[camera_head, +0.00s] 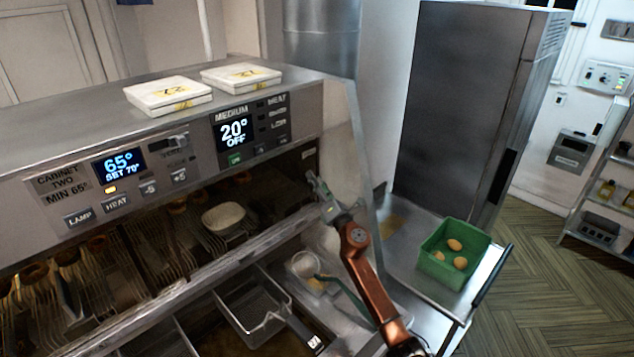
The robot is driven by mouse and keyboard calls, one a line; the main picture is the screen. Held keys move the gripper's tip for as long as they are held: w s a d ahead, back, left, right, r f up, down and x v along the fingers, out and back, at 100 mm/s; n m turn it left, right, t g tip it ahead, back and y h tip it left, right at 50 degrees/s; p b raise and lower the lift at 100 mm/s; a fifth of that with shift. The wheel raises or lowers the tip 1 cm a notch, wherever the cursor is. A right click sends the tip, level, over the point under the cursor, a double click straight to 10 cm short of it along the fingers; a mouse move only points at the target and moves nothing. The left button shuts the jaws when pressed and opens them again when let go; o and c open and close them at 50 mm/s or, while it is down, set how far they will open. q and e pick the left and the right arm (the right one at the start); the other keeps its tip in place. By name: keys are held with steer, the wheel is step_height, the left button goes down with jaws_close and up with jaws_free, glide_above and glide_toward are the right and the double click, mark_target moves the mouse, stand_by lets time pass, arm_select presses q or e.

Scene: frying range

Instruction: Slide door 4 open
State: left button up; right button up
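The heated cabinet (200,150) runs across the left and middle, with a long dark front below its control panels. Racks show through this front. No number 4 can be read on it, so I cannot tell which part is door 4. A small pale label (308,154) sits at the front's upper right end, too small to read. My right gripper (317,186) is at the right end of the cabinet front, on a copper-coloured arm from below. It is small and seen from behind; its fingers' gap and any contact are unclear. My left gripper is out of view.
A fryer basket (255,305) with a dark handle lies below the cabinet. A green crate (440,268) with several brown eggs stands on the steel counter at right. Two white boxes (168,95) rest on the cabinet top. A tall steel unit (455,105) stands behind.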

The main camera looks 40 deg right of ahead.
jaws_close()
stand_by(0.4)
stand_by(0.4)
